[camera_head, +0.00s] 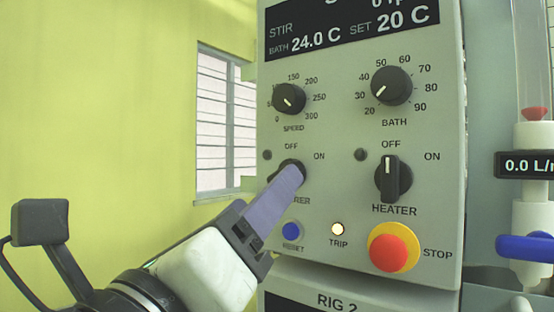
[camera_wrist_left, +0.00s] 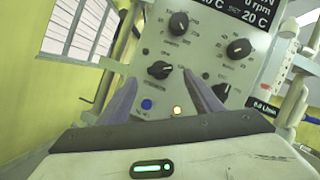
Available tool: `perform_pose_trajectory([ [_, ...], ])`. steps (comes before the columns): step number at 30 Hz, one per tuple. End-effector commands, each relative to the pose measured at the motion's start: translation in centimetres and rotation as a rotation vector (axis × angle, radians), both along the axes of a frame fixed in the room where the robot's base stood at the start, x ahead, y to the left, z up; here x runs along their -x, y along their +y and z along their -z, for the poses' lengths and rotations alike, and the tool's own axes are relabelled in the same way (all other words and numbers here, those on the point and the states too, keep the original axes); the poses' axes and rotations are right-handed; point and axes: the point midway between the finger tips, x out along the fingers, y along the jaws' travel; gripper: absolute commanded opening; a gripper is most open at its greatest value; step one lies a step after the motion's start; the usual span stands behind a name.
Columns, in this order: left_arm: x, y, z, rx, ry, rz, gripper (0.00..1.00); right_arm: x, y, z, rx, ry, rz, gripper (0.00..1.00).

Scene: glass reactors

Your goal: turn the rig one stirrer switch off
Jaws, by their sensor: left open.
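The stirrer switch is a black knob (camera_head: 292,160) on the grey control panel (camera_head: 340,130), between OFF and ON marks. In the head view my left gripper (camera_head: 288,174) covers most of it and part of its label. In the left wrist view the switch (camera_wrist_left: 160,70) shows between the two spread fingertips of the left gripper (camera_wrist_left: 160,78); its handle seems to lie crosswise towards ON, though small. The gripper is open; whether the fingers touch the knob is unclear. The display (camera_head: 350,30) shows a 0 rpm reading. My right gripper is out of view.
The heater switch (camera_head: 393,178) stands upright at OFF, right of the stirrer. Below are a blue reset button (camera_head: 292,230), a lit trip lamp (camera_head: 337,229) and a red stop button (camera_head: 392,248). A RIG 2 label (camera_head: 338,302) is underneath. Glassware with a blue valve (camera_head: 525,246) stands right.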

Motion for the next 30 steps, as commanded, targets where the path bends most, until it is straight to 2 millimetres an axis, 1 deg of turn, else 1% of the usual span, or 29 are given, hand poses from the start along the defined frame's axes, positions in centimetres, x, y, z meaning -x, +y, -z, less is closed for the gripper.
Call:
perform_pose_trajectory([
  [1,-1.0,-0.4,-0.5,0.002,0.001,-0.003,0.59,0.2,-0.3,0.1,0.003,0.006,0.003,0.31],
  [3,-2.2,-1.0,-0.9,0.002,0.000,-0.001,0.59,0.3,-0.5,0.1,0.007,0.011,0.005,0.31],
  [6,-3.6,-1.6,-1.4,0.001,0.000,-0.001,0.59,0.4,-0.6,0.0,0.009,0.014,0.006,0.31],
  [9,-4.6,-2.1,-1.8,0.002,0.001,-0.001,0.59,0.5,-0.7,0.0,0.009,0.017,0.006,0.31],
  [14,-5.4,-2.4,-2.0,0.003,-0.001,0.000,0.59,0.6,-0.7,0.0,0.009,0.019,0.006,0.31],
  [22,-5.5,-2.5,-2.0,0.002,-0.001,0.001,0.59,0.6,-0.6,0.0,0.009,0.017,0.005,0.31],
  [23,-5.5,-2.5,-2.0,0.003,-0.001,0.000,0.56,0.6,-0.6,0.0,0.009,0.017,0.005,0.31],
  [27,-5.5,-2.5,-2.0,0.002,-0.001,0.001,0.32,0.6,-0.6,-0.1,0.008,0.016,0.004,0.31],
  [30,-5.5,-2.5,-2.0,0.002,0.000,0.000,0.18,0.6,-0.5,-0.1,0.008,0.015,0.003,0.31],
])
